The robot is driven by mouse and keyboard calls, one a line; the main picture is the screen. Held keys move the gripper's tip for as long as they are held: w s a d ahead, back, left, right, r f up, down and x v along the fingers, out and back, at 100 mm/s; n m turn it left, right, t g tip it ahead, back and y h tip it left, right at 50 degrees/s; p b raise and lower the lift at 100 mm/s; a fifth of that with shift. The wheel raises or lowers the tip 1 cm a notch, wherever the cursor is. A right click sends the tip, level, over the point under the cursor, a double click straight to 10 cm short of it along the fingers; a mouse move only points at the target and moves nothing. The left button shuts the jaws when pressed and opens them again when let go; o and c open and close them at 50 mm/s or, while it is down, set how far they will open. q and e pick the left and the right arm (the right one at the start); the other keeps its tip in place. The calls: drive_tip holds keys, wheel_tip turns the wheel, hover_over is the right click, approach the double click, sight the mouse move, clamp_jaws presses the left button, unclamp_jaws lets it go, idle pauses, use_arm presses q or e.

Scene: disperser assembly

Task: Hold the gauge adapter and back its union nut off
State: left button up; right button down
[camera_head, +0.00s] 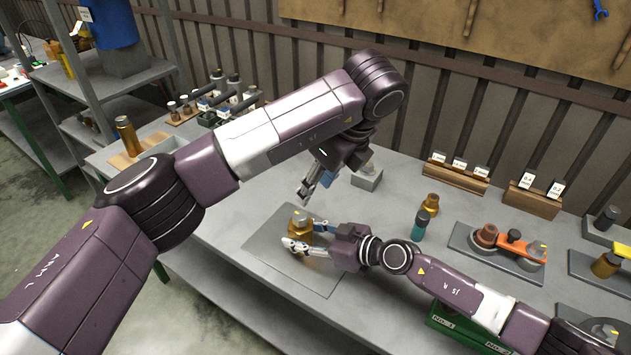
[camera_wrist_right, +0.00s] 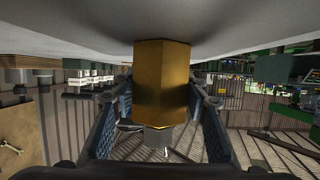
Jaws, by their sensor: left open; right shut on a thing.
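The gauge adapter (camera_head: 299,222) is a brass-coloured fitting standing on a grey mat on the bench in the head view. My right gripper (camera_head: 292,236) is shut on it from the right, low over the mat. In the right wrist view a brass hexagonal body (camera_wrist_right: 162,85) sits between the two fingers, with a grey stub at its end. My left gripper (camera_head: 304,194) is open and empty, above and just behind the adapter, apart from it. I cannot tell the union nut from the rest of the brass fitting.
The grey mat (camera_head: 270,250) has bare room around the adapter. A brass-and-teal fitting (camera_head: 420,222) stands to the right, near a grey plate (camera_head: 465,243) with several parts. A grey block (camera_head: 367,178) and wooden label racks (camera_head: 455,178) are behind. A green box (camera_head: 460,328) is at the front.

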drive_tip(key=c, duration=1.1)
unclamp_jaws()
